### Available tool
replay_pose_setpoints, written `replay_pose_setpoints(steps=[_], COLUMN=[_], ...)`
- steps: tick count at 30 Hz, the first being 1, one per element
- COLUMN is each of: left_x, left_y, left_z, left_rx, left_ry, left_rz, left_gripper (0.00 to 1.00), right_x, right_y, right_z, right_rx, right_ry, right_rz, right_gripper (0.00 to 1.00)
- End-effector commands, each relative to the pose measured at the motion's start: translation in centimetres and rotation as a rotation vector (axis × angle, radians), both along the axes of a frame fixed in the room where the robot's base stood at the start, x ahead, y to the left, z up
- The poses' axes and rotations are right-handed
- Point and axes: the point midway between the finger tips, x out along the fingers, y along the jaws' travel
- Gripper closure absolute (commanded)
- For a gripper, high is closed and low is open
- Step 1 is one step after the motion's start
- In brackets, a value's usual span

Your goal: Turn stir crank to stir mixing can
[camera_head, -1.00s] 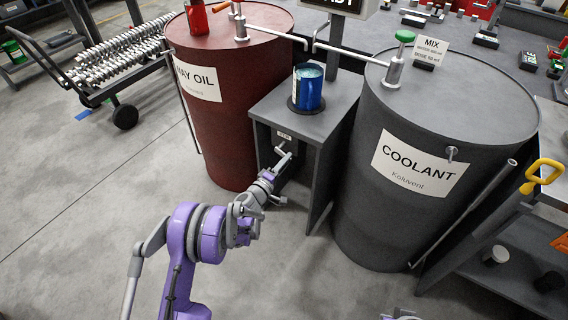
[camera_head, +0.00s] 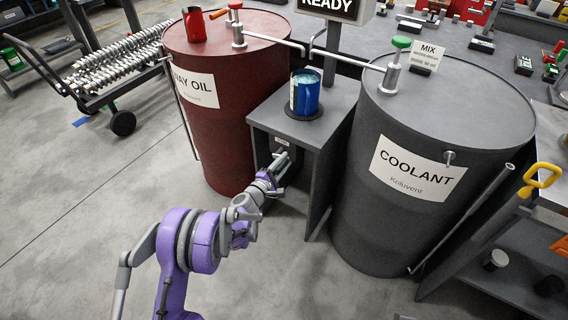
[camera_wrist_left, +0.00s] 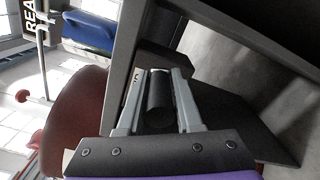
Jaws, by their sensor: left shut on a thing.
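The mixing can (camera_head: 305,92) is a blue can, upright on a round dark pad on the grey stand (camera_head: 318,122) between the two barrels; pale liquid shows at its top. It also shows in the left wrist view (camera_wrist_left: 90,30). The stir crank's dark cylindrical grip (camera_wrist_left: 159,92) is between the fingers of my left gripper (camera_wrist_left: 164,95). My left gripper (camera_head: 278,162) is shut on this grip at the stand's front, below the can. The rest of the crank is mostly hidden by the gripper. My right gripper is not in view.
A red barrel (camera_head: 222,130) marked WAY OIL stands left of the stand, a grey barrel (camera_head: 390,215) marked COOLANT right of it. A READY display (camera_head: 330,6) is above. Open floor (camera_head: 70,220) lies left. A cart (camera_head: 108,80) stands back left.

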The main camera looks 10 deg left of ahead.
Motion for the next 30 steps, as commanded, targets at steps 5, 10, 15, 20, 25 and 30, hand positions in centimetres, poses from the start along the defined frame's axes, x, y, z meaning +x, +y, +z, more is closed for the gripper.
replay_pose_setpoints(steps=[5, 10, 15, 20, 25, 30], left_x=[0.0, 0.0, 0.0, 0.0, 0.0, -1.1], left_y=[0.1, 0.0, 0.0, 0.0, 0.0, 0.5], left_z=[0.0, 0.0, 0.0, 0.0, 0.0, 0.1], left_rx=[-0.008, -0.007, -0.006, -0.007, -0.007, -0.005], left_ry=[0.003, 0.003, 0.003, 0.002, 0.002, 0.002], left_rz=[0.001, 0.001, 0.001, 0.0, 0.0, 0.001], left_gripper=[1.0, 1.0, 0.51, 0.41, 0.41, 0.41], right_x=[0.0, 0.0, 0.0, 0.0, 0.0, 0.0], right_y=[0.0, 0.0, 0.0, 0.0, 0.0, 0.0], right_z=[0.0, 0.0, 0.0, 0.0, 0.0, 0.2], right_rx=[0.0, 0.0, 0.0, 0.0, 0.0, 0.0], right_ry=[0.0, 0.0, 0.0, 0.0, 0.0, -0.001], right_rz=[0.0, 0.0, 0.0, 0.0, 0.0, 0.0], right_gripper=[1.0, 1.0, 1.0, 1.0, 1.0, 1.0])
